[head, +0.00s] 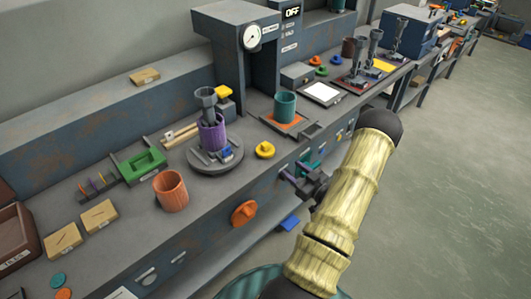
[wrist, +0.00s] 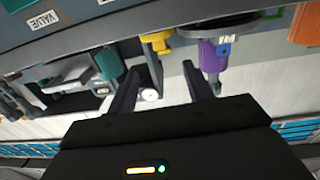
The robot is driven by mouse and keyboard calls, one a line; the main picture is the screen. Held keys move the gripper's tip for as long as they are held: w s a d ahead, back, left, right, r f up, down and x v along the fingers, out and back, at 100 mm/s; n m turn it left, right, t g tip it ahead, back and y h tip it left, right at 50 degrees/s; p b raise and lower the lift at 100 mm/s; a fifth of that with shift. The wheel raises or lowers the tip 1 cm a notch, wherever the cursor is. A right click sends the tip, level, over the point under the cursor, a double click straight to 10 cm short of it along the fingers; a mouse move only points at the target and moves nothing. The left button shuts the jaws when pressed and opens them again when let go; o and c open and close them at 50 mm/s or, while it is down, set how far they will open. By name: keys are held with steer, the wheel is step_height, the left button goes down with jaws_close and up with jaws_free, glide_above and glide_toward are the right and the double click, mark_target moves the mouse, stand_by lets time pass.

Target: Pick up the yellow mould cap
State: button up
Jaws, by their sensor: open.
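A small yellow cap (head: 265,150) with a raised knob sits on the bench near its front edge, right of the round grey plate that carries a purple cup (head: 213,133). In the wrist view, which looks upside down, the yellow cap (wrist: 157,42) shows just beyond the left fingertip. My gripper (head: 290,183) is off the bench's front edge, to the right of the cap in the head view. In the wrist view my gripper (wrist: 174,60) has its fingers spread, with nothing between them. The cap is apart from the fingers.
A teal cup (head: 285,105) stands on an orange-topped base right of the cap, under the press with a gauge (head: 251,37). An orange cup (head: 171,190) stands at left. Another yellow piece (head: 222,92) lies behind the purple cup. Knobs such as an orange one (head: 244,213) stick out from the bench front.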

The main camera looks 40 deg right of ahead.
stand_by(0.3)
steer(key=p, duration=0.2)
glide_toward(263, 143)
steer(key=w, duration=0.2)
steer(key=w+f, duration=0.1)
steer(key=w, duration=0.2)
steer(key=shift+w+f, duration=0.3)
steer(key=shift+w, duration=0.05)
steer(key=w, duration=0.1)
steer(key=w+p, duration=0.1)
steer(key=w, duration=0.3)
steer(key=shift+w+r+p, duration=0.1)
steer(key=shift+r+p, duration=0.15)
steer(key=shift+p, duration=0.15)
steer(key=shift+d, duration=0.1)
steer(key=c, duration=1.1)
